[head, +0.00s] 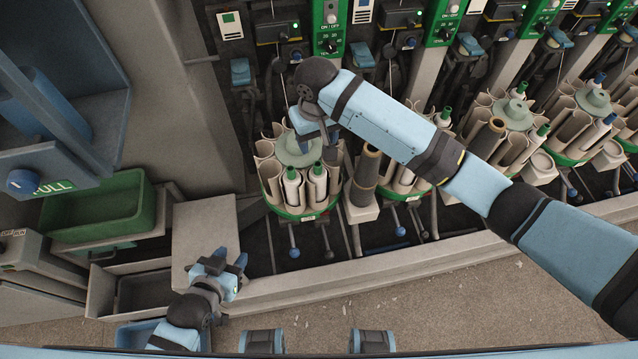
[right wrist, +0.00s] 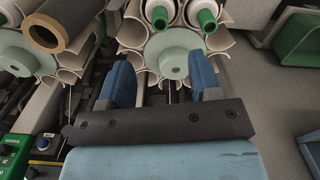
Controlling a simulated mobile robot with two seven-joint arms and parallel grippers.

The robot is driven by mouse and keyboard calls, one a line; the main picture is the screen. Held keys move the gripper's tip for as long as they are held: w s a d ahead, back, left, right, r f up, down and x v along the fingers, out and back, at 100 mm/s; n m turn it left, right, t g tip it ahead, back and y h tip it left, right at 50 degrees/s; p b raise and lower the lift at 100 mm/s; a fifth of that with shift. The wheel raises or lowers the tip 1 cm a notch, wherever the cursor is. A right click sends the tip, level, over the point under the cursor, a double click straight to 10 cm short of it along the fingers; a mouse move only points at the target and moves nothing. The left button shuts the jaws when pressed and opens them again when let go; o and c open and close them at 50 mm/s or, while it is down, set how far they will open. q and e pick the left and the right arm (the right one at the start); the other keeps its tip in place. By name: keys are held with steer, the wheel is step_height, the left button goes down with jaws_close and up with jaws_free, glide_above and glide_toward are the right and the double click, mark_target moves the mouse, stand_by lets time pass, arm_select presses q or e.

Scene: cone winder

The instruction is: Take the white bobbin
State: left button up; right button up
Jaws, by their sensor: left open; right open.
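Two white bobbins with green tips, one on the left (head: 292,186) and one on the right (head: 318,184), stand upright in the front of the nearest round magazine (head: 296,213) in the head view. They also show at the top of the right wrist view, one bobbin (right wrist: 160,14) beside the other (right wrist: 203,16). My right gripper (head: 314,136) is open and empty over the back of this magazine, close to its pale green hub (right wrist: 174,65). The bobbins lie beyond its fingertips, apart from them. My left gripper (head: 236,268) is open and empty, low over a grey box top.
A brown tube (head: 366,167) stands just right of the magazine. More magazines with tubes and bobbins (head: 517,113) line the machine to the right. A green bin (head: 100,208) and blue shelf (head: 62,80) are at left. Floor in front is clear.

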mark_target(318, 164)
step_height(318, 164, down, 6)
steer(key=shift+r, duration=0.25)
steer(key=shift+s+d+f+p, duration=0.1)
steer(key=shift+s+f+p, duration=0.15)
steer(key=shift+f, duration=1.15)
steer(key=shift+s+f+p, duration=0.1)
steer(key=shift+f+p, duration=0.1)
steer(key=shift+f, duration=1.15)
steer(key=c, duration=0.5)
